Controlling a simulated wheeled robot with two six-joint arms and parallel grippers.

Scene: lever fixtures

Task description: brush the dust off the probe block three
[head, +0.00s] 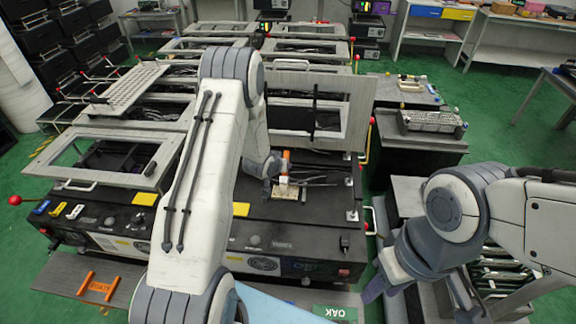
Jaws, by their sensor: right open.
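My left arm reaches up the middle of the head view, and its gripper (272,169) is small and partly hidden over the black test bench (300,238). An upright orange piece (286,160), perhaps a brush handle, is close beside that gripper. I cannot tell whether the gripper holds it. A small pale block (286,191) sits on the bench just below the orange piece. No number or dust can be read on it, so I cannot tell whether it is probe block three. My right gripper (388,286) is open at the lower right, away from the block.
Hinged grey frames (105,158) stand open around the bench. A raised panel (345,95) is behind the block. A drawer of parts (497,272) is at the right.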

